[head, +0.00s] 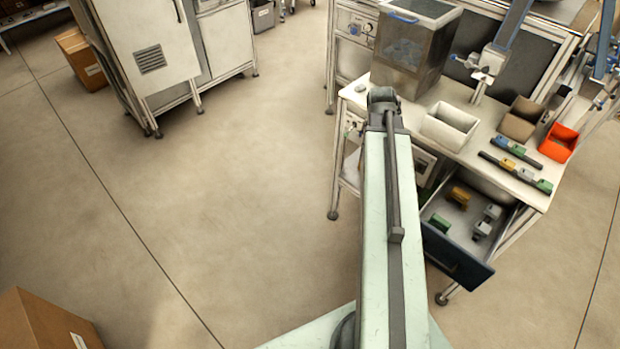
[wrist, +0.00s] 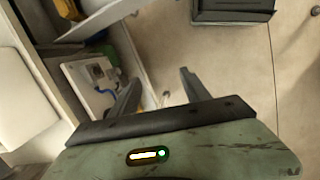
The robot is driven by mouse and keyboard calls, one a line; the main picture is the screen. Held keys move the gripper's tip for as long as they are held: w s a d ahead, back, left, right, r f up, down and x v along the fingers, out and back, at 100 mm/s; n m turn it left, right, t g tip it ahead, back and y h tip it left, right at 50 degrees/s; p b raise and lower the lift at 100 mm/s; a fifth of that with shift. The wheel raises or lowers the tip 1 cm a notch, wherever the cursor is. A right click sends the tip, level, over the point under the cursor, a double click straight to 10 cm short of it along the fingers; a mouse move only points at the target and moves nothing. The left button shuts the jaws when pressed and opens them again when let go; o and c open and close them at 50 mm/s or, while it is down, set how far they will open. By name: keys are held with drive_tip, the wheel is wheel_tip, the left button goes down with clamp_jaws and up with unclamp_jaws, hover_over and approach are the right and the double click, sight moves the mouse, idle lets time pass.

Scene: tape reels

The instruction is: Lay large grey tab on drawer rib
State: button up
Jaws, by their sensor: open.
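The open drawer (head: 457,262) at the right of the head view has a dark blue front. Two grey tabs stand inside it, one farther back (head: 493,212) and one nearer the front (head: 482,230); I cannot tell which is the large one. A green tab (head: 440,222) and an ochre tab (head: 459,196) are also in the drawer. The drawer rib is too small to make out. My gripper (wrist: 159,90) is open and empty in the wrist view, apart from the tabs. In the head view its fingers are hidden beyond my arm.
The workbench (head: 468,153) carries a white bin (head: 449,126), a brown bin (head: 520,118), an orange bin (head: 559,142) and two dark rails with coloured tabs (head: 516,172). A clear-sided box (head: 408,50) stands at the back. The floor left of the bench is free.

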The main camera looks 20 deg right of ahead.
drive_tip(key=w+a, duration=0.3)
drive_tip(key=a, duration=0.8)
drive_tip(key=w+a+m+t+y, duration=0.1)
drive_tip(key=w+a, duration=0.1)
drive_tip(key=a, duration=0.9)
drive_tip(key=w+a+m, duration=0.1)
drive_tip(key=w+a, duration=0.2)
drive_tip(key=a, duration=0.8)
drive_tip(key=shift+w+a+f+t+y, duration=0.25)
drive_tip(key=shift+w+a+t+y, duration=0.05)
drive_tip(key=shift+w+a+y, duration=0.1)
drive_tip(key=shift+d, duration=0.1)
